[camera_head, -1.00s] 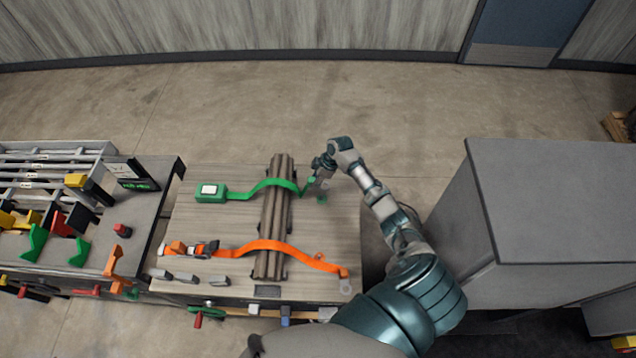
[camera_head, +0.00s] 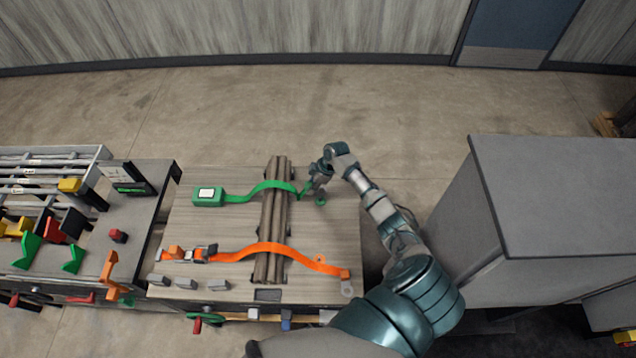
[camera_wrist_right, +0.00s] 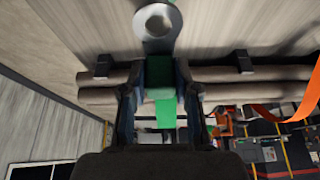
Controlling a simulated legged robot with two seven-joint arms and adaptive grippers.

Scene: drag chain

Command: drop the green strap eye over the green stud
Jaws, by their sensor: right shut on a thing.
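The green strap (camera_head: 268,185) runs from a green box (camera_head: 208,196) on the left, over the dark bundle of bars, to my right gripper (camera_head: 309,189). In the right wrist view my right gripper (camera_wrist_right: 160,110) is shut on the green strap end (camera_wrist_right: 160,72). The grey strap eye (camera_wrist_right: 156,22), a ring with a hole, sticks out beyond the fingers above the table. The green stud (camera_head: 320,202) shows on the table just below and right of the gripper in the head view. Whether the eye touches it is unclear. My left gripper is not in view.
A grey cabinet (camera_head: 550,200) stands at the right. A bench with coloured parts is at the left.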

